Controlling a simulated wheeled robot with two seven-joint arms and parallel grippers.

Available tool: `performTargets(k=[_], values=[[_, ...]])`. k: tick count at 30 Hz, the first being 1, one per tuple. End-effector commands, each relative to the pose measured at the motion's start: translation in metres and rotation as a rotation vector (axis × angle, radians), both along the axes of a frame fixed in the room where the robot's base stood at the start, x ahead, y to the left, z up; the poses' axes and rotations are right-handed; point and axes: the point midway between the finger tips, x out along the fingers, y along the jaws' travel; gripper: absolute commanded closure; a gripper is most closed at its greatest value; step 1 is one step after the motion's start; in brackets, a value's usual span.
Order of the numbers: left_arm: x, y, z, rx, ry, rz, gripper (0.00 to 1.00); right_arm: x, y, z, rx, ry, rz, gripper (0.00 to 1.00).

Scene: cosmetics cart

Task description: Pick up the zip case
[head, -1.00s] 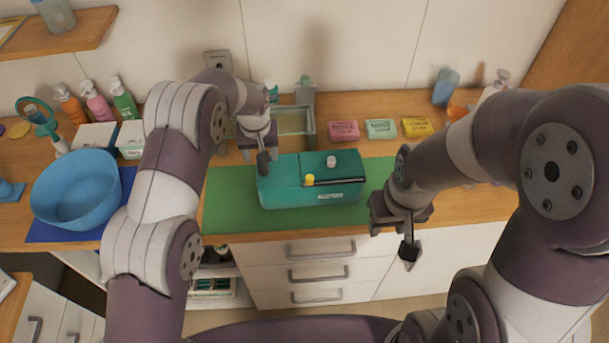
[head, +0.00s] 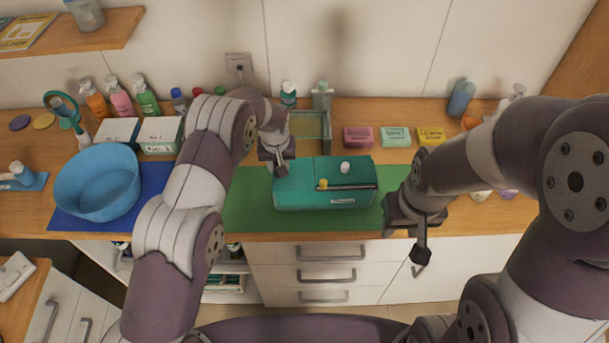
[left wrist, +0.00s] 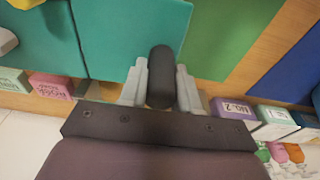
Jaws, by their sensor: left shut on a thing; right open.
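The zip case (head: 308,170) is a teal box-shaped case with a pale label on its front, on the green mat (head: 250,205). A dark bar (head: 350,187) with a yellow end and a small white piece (head: 345,168) lie on its top. My right gripper (head: 420,250) is open and empty, off the case's front right.
Soap bars (head: 394,137) and a shallow glass-like tray (head: 312,128) stand behind the case. A blue bowl (head: 98,185) on a blue mat is at left, with bottles and boxes (head: 160,135) behind. Drawers (head: 305,275) lie below the counter's front edge.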

Motion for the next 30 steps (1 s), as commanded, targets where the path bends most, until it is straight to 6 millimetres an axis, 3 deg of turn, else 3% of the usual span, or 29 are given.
performTargets(k=[8, 17, 30], values=[[0.001, 0.0, 0.011, -0.001, -0.004, 0.001, 1.0, 0.0, 0.0, -0.01, 0.0, 0.0, 0.0, 0.57], [0.001, 0.0, 0.037, -0.001, -0.003, 0.001, 1.0, 0.0, 0.0, -0.026, 0.0, 0.0, 0.0, 0.57], [-0.02, -0.044, 0.066, -0.002, -0.003, -0.002, 1.0, 0.0, 0.0, -0.052, 0.0, 0.0, 0.0, 0.57]])
